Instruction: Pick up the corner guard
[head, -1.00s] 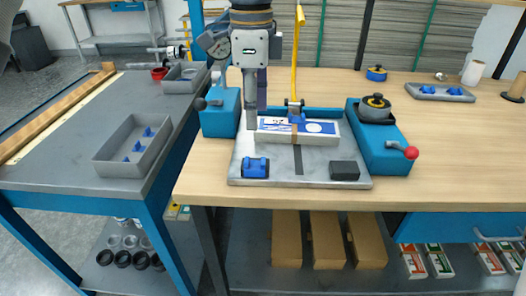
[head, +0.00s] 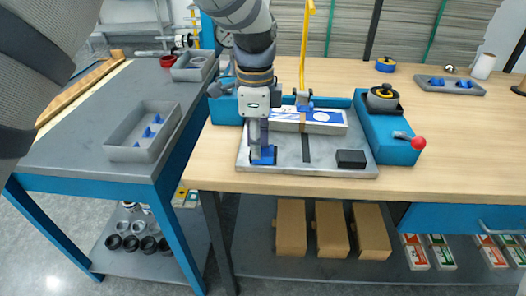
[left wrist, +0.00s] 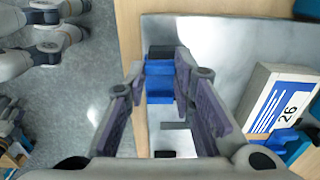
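A blue piece (head: 264,161), which looks like the corner guard, sits at the front left of the grey metal plate (head: 320,178). In the left wrist view it is a blue block (left wrist: 160,82) with a dark part at its far end. My left gripper (head: 262,146) points down over it and hides much of it in the head view. In the left wrist view the open fingers (left wrist: 160,72) stand on either side of the block; I cannot tell whether they touch it. My right gripper is not in view.
A white and blue box (head: 320,128) with a brown band lies behind on the plate. A black block (head: 351,159) is at the plate's front right. A blue unit with a red knob (head: 418,143) stands right. A grey bin (head: 125,152) holds small blue pieces on the left table.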

